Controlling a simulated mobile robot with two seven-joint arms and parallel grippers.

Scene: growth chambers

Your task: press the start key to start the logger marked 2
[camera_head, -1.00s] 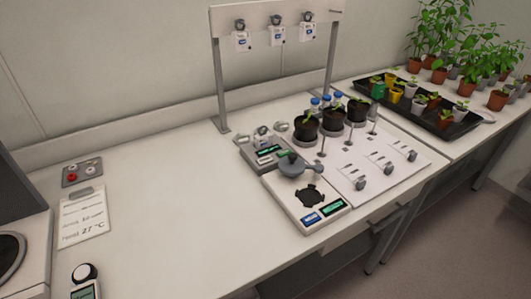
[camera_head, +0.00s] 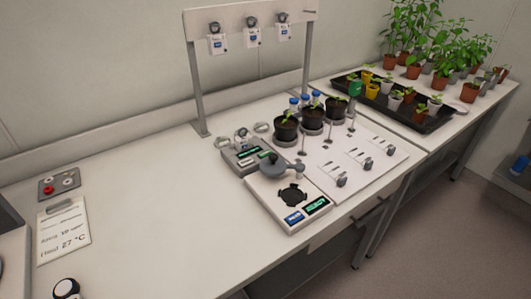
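Three small white devices with blue displays or labels hang in a row from the rack's top bar: the left hanging device (camera_head: 217,44), the middle hanging device (camera_head: 252,38) and the right hanging device (camera_head: 283,34). Each has a dark round part above it. Their markings are too small to read, so I cannot tell which is marked 2, and no start key can be made out. Neither of my grippers is in view.
A white instrument (camera_head: 285,213) with a dark round plate and a grey unit (camera_head: 239,157) stand on the bench (camera_head: 150,190). Beside them are several potted seedlings and a white board (camera_head: 375,145). A black plant tray (camera_head: 437,124) is at right. The bench's left middle is clear.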

